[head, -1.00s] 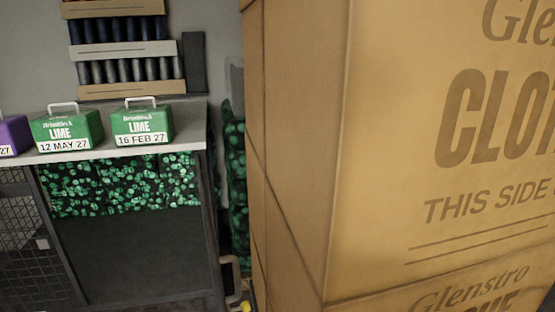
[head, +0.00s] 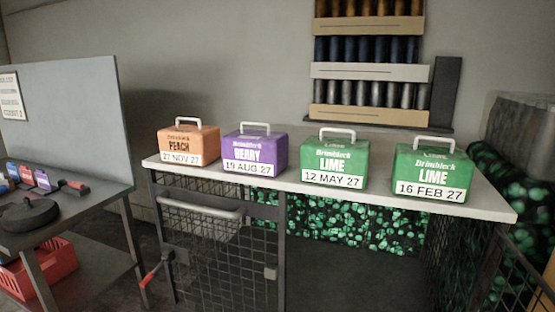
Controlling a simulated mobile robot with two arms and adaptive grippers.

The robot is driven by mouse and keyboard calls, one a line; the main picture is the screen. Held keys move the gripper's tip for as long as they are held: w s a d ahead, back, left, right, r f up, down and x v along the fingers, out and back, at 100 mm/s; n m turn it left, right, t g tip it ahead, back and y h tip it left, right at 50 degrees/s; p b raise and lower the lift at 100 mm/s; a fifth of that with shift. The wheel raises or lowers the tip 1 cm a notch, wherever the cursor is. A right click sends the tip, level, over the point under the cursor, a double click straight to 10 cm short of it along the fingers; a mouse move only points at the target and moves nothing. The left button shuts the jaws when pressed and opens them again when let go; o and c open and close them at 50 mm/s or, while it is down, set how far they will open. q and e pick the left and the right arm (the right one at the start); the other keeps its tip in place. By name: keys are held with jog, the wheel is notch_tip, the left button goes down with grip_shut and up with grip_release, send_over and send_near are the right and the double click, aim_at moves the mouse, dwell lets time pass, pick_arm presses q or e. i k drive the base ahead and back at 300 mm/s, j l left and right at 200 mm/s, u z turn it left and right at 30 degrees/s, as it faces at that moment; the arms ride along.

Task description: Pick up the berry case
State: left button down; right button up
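The berry case (head: 254,152) is a purple box with a light carry handle on top, marked "BERRY" and "19 AUG 27". It stands upright on the light counter top (head: 400,198), second from the left in a row of cases. An orange peach case (head: 188,146), dated 27 NOV 27, stands to its left. A green lime case (head: 335,162), dated 12 MAY 27, stands to its right. Another green lime case (head: 432,172), dated 16 FEB 27, is at the right end. Neither of my grippers shows in the head view.
A wire mesh gate (head: 225,255) is below the counter. A dark table (head: 85,205) with an upright panel (head: 75,110) stands at left, with a red crate (head: 40,265) below. A tube rack (head: 370,70) hangs on the wall. Green-patterned rolls (head: 520,165) stand at right.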

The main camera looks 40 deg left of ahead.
aim_at(265, 154)
jog(key=j, duration=1.1)
jog(key=k+j+u, duration=0.1)
jog(key=j, duration=1)
